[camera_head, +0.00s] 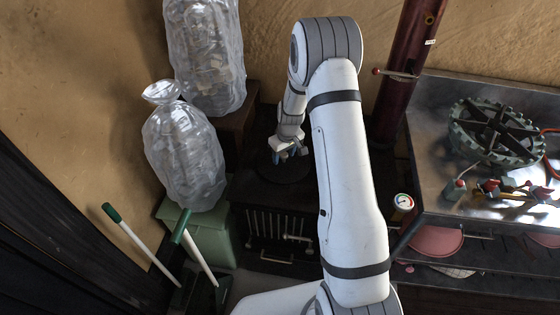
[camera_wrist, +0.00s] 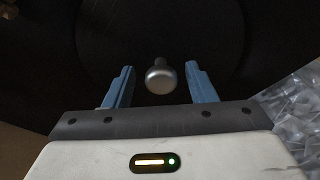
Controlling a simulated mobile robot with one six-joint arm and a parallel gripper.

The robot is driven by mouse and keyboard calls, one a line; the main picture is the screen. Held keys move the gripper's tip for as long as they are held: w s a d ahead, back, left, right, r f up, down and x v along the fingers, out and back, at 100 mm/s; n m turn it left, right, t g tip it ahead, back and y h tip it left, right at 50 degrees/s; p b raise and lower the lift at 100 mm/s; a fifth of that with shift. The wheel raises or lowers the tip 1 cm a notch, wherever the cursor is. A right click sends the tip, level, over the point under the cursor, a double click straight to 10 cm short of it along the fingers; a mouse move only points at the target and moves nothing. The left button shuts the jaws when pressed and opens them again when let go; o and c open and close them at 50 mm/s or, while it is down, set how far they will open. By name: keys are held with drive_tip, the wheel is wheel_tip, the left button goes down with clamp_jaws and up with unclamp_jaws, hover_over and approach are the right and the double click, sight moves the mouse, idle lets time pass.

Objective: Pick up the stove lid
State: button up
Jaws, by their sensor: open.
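The stove lid is a dark round disc (camera_wrist: 150,30) with a rounded metal knob (camera_wrist: 160,77) standing on it. In the wrist view the knob lies between the two blue fingers of my gripper (camera_wrist: 155,84), with a gap on each side. My gripper is open and I see no contact with the knob. In the head view my gripper (camera_head: 283,156) is low over the top of the dark stove (camera_head: 250,190). The lid (camera_head: 284,172) shows there as a dark round shape under the fingers, and its knob is hidden.
Clear plastic bags (camera_head: 185,155) full of bottles stand left of the stove, one on a green bin (camera_head: 200,235). A dark red pipe (camera_head: 405,70) rises at the right. A metal workbench (camera_head: 440,190) with a green wheel (camera_head: 497,130) and tools stands further right.

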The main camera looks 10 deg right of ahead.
drive_tip(key=shift+f, duration=0.1)
clamp_jaws()
idle(0.5)
